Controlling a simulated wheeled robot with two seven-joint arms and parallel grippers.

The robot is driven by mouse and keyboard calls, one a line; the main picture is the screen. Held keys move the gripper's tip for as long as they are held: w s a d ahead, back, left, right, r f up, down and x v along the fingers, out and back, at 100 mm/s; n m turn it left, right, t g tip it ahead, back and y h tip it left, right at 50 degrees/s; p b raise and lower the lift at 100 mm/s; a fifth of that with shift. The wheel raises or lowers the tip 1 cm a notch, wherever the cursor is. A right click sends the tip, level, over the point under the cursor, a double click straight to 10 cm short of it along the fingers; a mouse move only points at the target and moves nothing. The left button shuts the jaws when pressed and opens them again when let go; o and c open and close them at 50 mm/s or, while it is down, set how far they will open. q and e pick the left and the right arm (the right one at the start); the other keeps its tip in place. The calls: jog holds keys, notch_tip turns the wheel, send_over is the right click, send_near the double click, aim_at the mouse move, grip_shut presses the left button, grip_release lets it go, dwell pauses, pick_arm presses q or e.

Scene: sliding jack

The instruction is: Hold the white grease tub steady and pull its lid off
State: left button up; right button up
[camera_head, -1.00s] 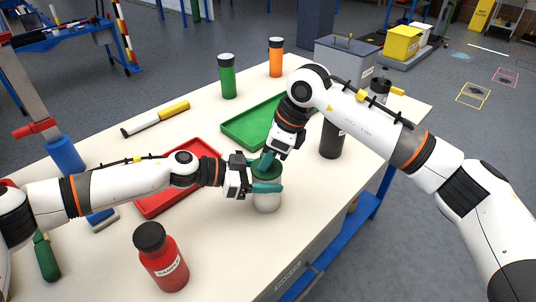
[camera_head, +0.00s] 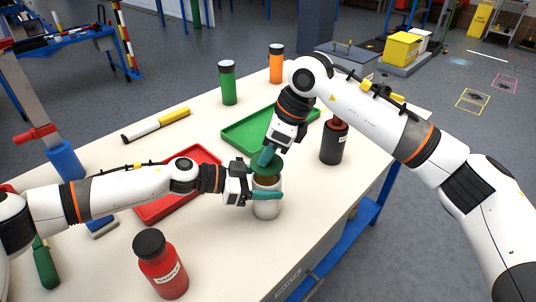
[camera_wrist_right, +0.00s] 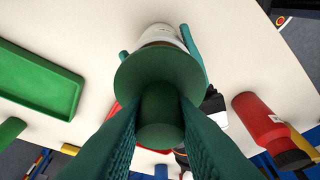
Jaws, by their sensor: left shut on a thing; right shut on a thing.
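The white grease tub (camera_head: 265,209) stands near the right edge of the table in the head view. My left gripper (camera_head: 266,194) is shut around its body from the left. The tub also shows behind the lid in the right wrist view (camera_wrist_right: 160,35). My right gripper (camera_head: 267,157) is shut on the green lid (camera_head: 268,168) by its knob, from above. In the right wrist view the lid's disc (camera_wrist_right: 160,72) and knob sit between my green fingers. In the head view the lid is tilted and raised, with a brownish gap between it and the tub.
A green tray (camera_head: 245,134) lies behind and a red tray (camera_head: 160,210) to the left. A dark bottle (camera_head: 333,145) stands right of my right gripper. A red bottle (camera_head: 163,268) stands at the front left. Green (camera_head: 228,84) and orange (camera_head: 276,63) bottles stand at the back.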

pick_arm(q)
jog(key=o, duration=1.2)
jog(key=v, duration=1.2)
